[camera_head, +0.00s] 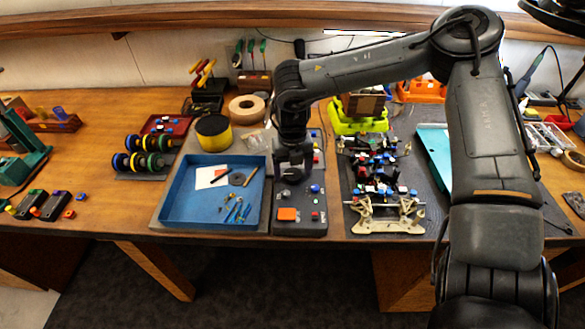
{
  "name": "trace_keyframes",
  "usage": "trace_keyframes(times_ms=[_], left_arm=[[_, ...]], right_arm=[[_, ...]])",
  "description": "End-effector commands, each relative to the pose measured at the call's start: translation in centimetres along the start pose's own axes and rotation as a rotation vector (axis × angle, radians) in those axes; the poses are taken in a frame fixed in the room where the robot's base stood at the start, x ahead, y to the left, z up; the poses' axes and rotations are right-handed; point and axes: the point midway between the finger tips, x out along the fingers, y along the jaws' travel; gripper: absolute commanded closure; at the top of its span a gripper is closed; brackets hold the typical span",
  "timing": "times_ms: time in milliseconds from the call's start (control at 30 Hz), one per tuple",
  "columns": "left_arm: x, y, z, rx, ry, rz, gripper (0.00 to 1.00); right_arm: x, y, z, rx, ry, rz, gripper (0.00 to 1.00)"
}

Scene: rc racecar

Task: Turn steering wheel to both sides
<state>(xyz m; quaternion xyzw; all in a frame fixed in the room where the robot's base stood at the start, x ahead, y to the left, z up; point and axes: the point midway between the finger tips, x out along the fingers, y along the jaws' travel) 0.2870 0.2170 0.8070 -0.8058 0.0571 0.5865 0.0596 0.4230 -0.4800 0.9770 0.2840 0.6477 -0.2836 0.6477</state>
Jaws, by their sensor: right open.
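My right arm comes in from the right and reaches across the table. Its gripper (292,176) points down over a dark control box (312,229) with an orange block and several blue and red knobs. It is open, and its fingertips are hard to make out against the dark box. I cannot pick out a steering wheel; the gripper hides part of the box. A partly built racecar (384,212) with a pale front part lies on the dark mat to the right of the box. My left gripper is not in view.
A blue tray (190,218) with small tools lies just left of the box. A yellow-and-black roll (213,134) and a tan tape roll (247,108) stand behind it. A lime-green bin (345,124) stands behind the car. Wheels (122,162) stand at the left.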

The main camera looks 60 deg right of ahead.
Motion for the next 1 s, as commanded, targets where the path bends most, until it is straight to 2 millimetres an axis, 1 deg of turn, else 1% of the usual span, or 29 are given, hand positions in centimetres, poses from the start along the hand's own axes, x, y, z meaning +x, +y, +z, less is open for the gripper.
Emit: trace_keyframes(times_ms=[67,100,267,400,467,767,1000], left_arm=[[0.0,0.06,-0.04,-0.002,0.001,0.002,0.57],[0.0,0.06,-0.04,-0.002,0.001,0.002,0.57],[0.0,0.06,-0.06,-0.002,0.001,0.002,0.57],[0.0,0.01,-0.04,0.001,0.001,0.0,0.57],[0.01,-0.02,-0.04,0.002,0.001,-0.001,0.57],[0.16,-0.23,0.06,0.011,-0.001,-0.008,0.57],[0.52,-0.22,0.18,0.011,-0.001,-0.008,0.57]], right_arm=[[-0.01,0.0,0.0,0.0,0.0,0.0,0.21],[-0.01,-0.01,0.0,0.0,0.0,0.0,0.23],[-0.02,-0.01,0.0,0.0,0.0,0.0,0.47],[-0.03,-0.01,0.0,0.0,0.0,0.0,0.69],[-0.03,-0.02,0.0,0.0,0.0,0.0,0.77],[-0.01,-0.02,0.02,-0.038,-0.001,-0.001,0.77],[0.02,0.06,0.03,-0.172,-0.002,-0.002,0.77]])
